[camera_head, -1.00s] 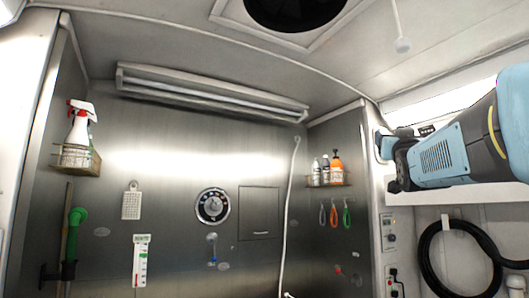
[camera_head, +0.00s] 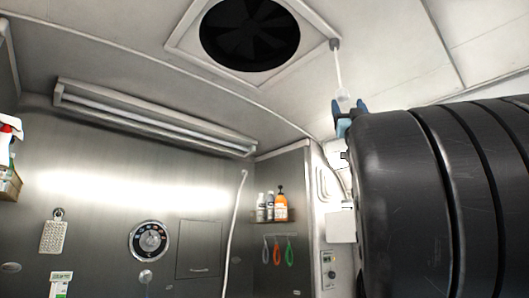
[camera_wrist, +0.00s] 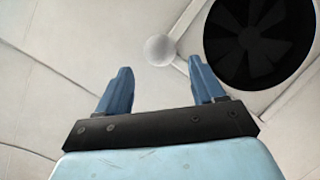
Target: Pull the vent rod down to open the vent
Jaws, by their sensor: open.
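The vent rod (camera_head: 338,68) is a thin white rod hanging from the ceiling beside the round dark vent (camera_head: 250,34). A pale round knob (camera_head: 342,95) is at its lower end. My gripper (camera_head: 349,106) is open, with its blue fingers just below and around the knob's level in the head view. In the wrist view the knob (camera_wrist: 160,50) shows beyond the gap between the fingertips (camera_wrist: 160,68), near the middle. I cannot tell whether the fingers touch it. The vent (camera_wrist: 259,40) is to the right there. My arm hides part of the right side.
A long light fixture (camera_head: 155,118) runs along the top of the steel back wall. A shelf with bottles (camera_head: 270,208) is on the side panel, with colored loops below. A white hose (camera_head: 234,230) hangs on the wall. The ceiling around the rod is clear.

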